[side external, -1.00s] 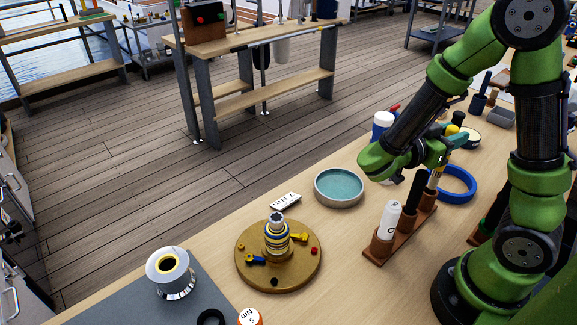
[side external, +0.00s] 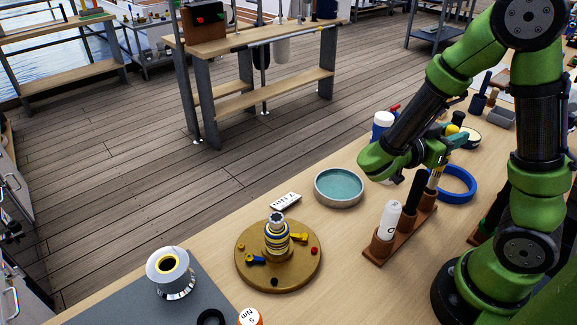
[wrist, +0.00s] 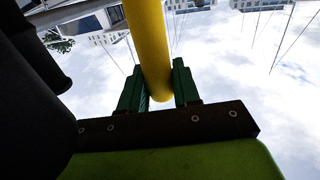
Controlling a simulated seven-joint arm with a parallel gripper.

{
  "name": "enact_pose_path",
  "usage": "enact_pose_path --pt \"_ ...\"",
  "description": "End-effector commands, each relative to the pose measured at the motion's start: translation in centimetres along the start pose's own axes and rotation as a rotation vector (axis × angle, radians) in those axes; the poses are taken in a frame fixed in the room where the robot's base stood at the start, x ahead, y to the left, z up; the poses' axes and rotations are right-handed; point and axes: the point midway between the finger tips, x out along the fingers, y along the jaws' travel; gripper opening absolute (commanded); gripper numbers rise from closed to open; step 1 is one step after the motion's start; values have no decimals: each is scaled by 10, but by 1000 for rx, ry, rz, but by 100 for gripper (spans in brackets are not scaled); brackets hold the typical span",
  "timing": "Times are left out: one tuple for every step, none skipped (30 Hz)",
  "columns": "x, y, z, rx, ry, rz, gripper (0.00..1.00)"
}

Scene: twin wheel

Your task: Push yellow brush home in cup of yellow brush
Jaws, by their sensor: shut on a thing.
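The yellow brush (side external: 437,173) stands roughly upright at the far end of a brown wooden rack (side external: 403,238). Its lower end is at the rack's last cup (side external: 430,196); how deep it sits I cannot tell. My gripper (side external: 444,149) is shut around the brush's upper part, above the rack. In the wrist view the yellow handle (wrist: 150,40) lies between the two dark green fingers (wrist: 159,88). Its lower end is hidden there.
The same rack holds a black-handled item (side external: 413,191) and a white cylinder (side external: 390,216). A teal dish (side external: 339,187) and a gold turntable (side external: 252,272) stand to the left. Bare table lies between dish and rack.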

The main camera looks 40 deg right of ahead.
Motion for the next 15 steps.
enact_pose_path --pt "0 0 0 0 0 0 0" --pt "0 0 0 0 0 0 0" --pt "0 0 0 0 0 0 0" --pt "0 0 0 0 0 1 0" --pt "0 0 0 0 0 1 0" --pt "0 0 1 0 0 1 0" --pt "0 0 2 -1 0 0 0" --pt "0 0 2 -1 0 0 0" --pt "0 0 3 -2 0 0 0" --pt "0 0 4 -1 0 0 0" --pt "0 0 5 -1 0 0 0" --pt "0 0 6 0 0 0 0" --pt "0 0 6 0 0 0 0" --pt "0 0 7 -1 0 0 0" --pt "0 0 8 -1 0 1 0"
